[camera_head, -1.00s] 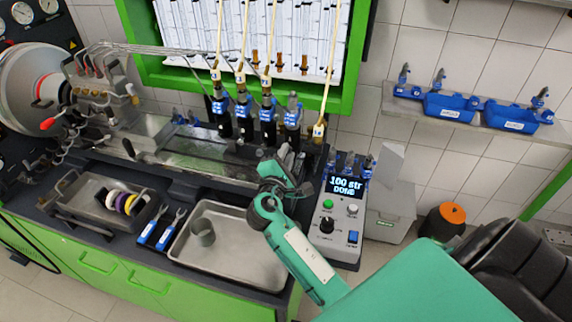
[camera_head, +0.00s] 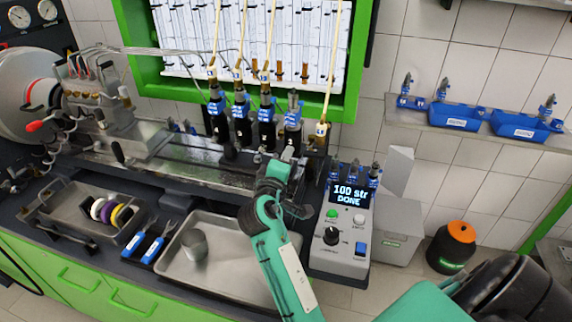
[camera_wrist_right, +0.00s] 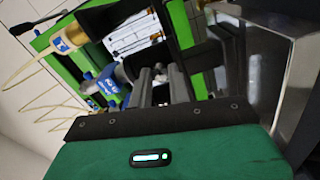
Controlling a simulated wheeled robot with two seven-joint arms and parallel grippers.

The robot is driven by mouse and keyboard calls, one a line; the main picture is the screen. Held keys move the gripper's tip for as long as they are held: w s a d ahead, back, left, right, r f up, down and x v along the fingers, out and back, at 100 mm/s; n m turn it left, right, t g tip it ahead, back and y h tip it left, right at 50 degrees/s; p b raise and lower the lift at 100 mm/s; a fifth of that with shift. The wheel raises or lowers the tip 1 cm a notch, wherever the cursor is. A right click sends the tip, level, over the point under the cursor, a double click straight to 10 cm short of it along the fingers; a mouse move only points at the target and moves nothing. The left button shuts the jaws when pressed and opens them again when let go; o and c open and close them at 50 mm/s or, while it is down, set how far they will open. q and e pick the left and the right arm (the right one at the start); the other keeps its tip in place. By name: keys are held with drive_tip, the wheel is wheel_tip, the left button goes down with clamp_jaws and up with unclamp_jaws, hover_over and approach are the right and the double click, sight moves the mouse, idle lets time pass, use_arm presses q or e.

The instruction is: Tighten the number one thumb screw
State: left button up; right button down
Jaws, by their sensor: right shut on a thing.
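My right gripper (camera_head: 287,154) points up and back at the front edge of the metal bench rail, below the rightmost injector (camera_head: 293,115). In the right wrist view its dark fingers (camera_wrist_right: 160,82) close around a small grey piece. This appears to be a thumb screw, mostly hidden by the fingers, and I cannot read its number. Other dark thumb screws (camera_head: 230,151) show along the rail to the left, below the other injectors. My left gripper is not in view.
A yellowish hose end (camera_head: 321,130) hangs just right of the gripper. The control box (camera_head: 340,235) reads "100 str DONE" and stands close to my right forearm. A metal tray (camera_head: 240,284) with a grey cup (camera_head: 194,244) lies in front.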

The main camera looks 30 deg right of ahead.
idle(0.3)
drive_tip(key=c, duration=1.3)
unclamp_jaws()
